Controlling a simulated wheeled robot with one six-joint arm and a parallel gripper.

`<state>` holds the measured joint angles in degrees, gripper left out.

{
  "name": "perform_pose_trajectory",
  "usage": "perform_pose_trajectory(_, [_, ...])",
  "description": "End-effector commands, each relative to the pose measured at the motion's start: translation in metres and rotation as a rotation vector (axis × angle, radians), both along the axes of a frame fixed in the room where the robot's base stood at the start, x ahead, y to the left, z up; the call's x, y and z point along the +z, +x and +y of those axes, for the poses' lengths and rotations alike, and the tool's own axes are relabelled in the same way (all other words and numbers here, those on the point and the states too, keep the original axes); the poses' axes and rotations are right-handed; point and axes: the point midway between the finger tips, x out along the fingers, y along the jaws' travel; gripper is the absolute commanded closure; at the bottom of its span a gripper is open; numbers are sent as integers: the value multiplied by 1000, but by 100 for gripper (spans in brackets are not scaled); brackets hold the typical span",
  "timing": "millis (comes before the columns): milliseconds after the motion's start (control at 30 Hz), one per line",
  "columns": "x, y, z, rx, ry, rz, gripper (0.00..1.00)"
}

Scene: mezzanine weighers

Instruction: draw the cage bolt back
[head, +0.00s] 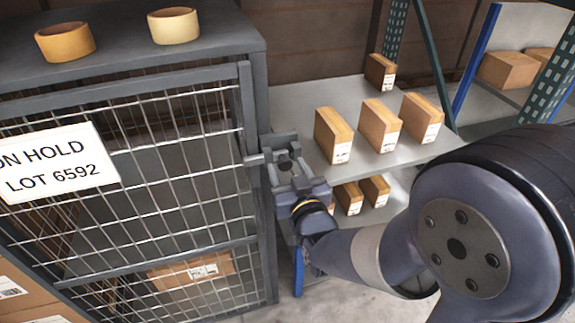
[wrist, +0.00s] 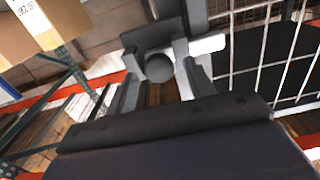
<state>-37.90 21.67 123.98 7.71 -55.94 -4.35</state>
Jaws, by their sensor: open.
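The cage (head: 257,150) has grey frame posts and wire mesh and fills the left of the head view. Its bolt is at the right-hand post. In the wrist view the bolt shows a pale bar end (wrist: 208,45), a dark block (wrist: 150,38) and a round dark knob (wrist: 159,68). My gripper (head: 284,168) is at the bolt in the head view and hides part of it. In the wrist view my gripper (wrist: 158,84) is open, with one finger on each side of the knob. I cannot tell whether either finger touches it.
A sign (head: 55,163) reading "ON HOLD LOT 6592" hangs on the mesh. Two tape rolls (head: 65,42) (head: 174,26) stand on the cage top. A shelf (head: 300,95) with several small cartons (head: 333,136) stands close to the right of my gripper. A carton (head: 192,270) lies inside the cage.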

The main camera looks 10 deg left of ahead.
Motion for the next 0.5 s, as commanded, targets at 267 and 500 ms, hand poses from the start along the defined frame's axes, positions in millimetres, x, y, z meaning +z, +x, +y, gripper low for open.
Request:
perform_pose_trajectory(267, [0,8,5,0,-1,1,49])
perform_pose_trajectory(500, [0,8,5,0,-1,1,56])
